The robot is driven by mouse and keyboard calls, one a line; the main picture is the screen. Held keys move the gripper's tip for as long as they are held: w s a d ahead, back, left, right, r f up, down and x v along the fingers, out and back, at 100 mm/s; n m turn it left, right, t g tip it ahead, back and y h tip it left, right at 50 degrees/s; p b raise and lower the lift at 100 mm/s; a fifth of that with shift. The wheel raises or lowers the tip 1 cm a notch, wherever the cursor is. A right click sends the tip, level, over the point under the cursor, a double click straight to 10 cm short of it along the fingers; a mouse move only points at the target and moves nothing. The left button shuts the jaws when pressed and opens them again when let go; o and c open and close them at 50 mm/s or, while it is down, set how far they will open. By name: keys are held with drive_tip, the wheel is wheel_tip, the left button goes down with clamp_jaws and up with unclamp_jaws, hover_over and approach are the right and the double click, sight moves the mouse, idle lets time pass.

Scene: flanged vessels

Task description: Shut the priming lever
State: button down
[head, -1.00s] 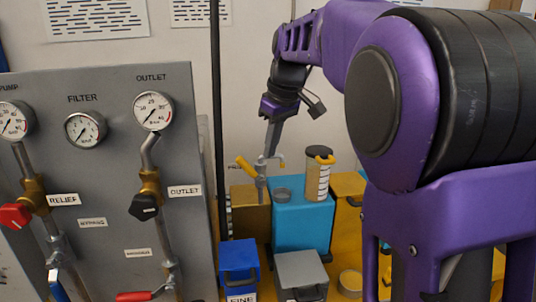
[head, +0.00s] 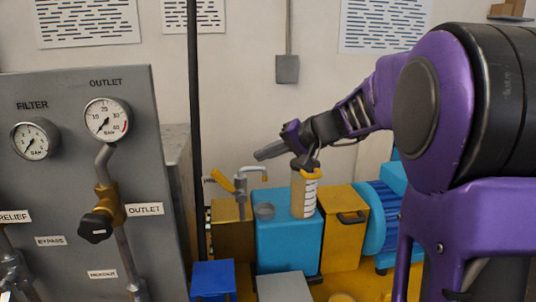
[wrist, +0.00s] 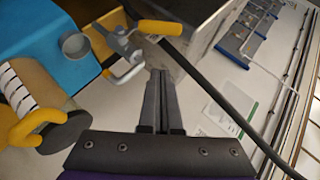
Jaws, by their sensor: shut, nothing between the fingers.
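The priming lever (head: 223,181) has a yellow handle on a grey metal fitting (head: 241,192) and tilts up to the left in the head view. It sits by the blue block (head: 288,238). In the wrist view the yellow handle (wrist: 160,28) lies beyond my fingertips, with the grey fitting (wrist: 125,48) and its bent spout to the left. My gripper (head: 262,153) is shut and empty, pointing left above the fitting in the head view. The fingers (wrist: 160,75) appear apart from the lever. Part of a label beside the lever is hidden.
A clear graduated cup (head: 304,192) with a dark lid and yellow handle stands on the blue block, close below my wrist. A black vertical pole (head: 195,120) rises left of the lever. The grey gauge panel (head: 60,180) fills the left.

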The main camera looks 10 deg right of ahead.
sight(229, 186)
drive_tip(key=w+a+f, duration=0.2)
drive_tip(key=a+f, duration=0.3)
drive_tip(key=a, duration=0.2)
drive_tip(key=shift+w+f, duration=0.3)
drive_tip(key=shift+a+r, duration=0.1)
drive_tip(key=shift+a, duration=0.05)
drive_tip(key=shift+a+h, duration=0.2)
drive_tip(key=shift+h, duration=0.1)
